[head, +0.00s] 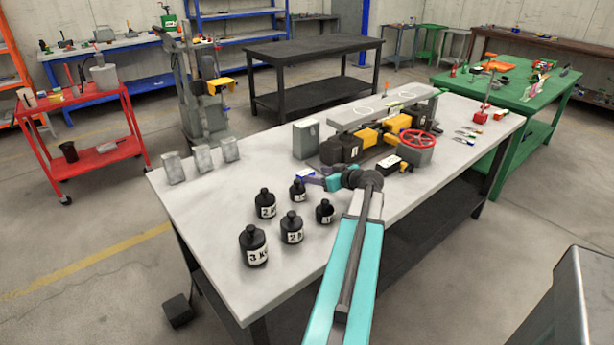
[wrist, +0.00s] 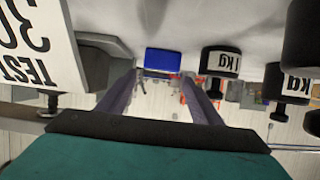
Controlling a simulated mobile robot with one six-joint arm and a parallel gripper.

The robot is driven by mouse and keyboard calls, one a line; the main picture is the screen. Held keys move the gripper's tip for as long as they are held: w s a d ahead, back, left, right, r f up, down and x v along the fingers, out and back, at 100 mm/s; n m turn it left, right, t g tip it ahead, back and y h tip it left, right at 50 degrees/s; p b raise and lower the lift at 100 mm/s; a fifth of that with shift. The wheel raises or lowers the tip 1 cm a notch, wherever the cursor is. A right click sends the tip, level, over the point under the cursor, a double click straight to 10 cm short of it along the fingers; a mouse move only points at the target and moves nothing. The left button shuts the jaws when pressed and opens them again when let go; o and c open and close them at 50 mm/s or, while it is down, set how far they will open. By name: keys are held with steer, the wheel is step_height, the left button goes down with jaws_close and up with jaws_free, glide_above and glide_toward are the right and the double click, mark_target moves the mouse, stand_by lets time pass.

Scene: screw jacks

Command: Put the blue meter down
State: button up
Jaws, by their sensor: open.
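The blue meter (head: 306,173) is a small blue and white box on the grey table, between the black weights and the screw jack assembly. In the wrist view the blue meter (wrist: 163,62) shows its blue face just past the fingertips, about centred between them. My gripper (head: 317,179) is open, with its purple fingers reaching left towards the meter. In the wrist view the fingers of my gripper (wrist: 159,77) are spread apart with a gap between them. I cannot tell whether a fingertip touches the meter. The meter appears to rest on the tabletop.
Several black weights (head: 291,228) stand left of and nearer than my gripper; a 1 kg weight (wrist: 221,62) is close beside a finger. The screw jack assembly (head: 376,135) with a red handwheel (head: 418,139) lies behind. Grey blocks (head: 202,158) stand at the far left.

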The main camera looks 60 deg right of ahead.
mark_target(308, 174)
steer(key=shift+w+d+f, duration=0.1)
steer(key=shift+w+f, duration=0.05)
steer(key=shift+w, duration=0.1)
steer(key=shift+w, duration=0.1)
steer(key=shift+p+x, duration=0.9)
steer(key=shift+x, duration=1.55)
steer(key=shift+f, duration=0.15)
steer(key=c, duration=0.9)
steer(key=shift+c, duration=0.2)
step_height(308, 174, up, 10)
steer(key=b, duration=0.1)
steer(key=shift+b, duration=0.35)
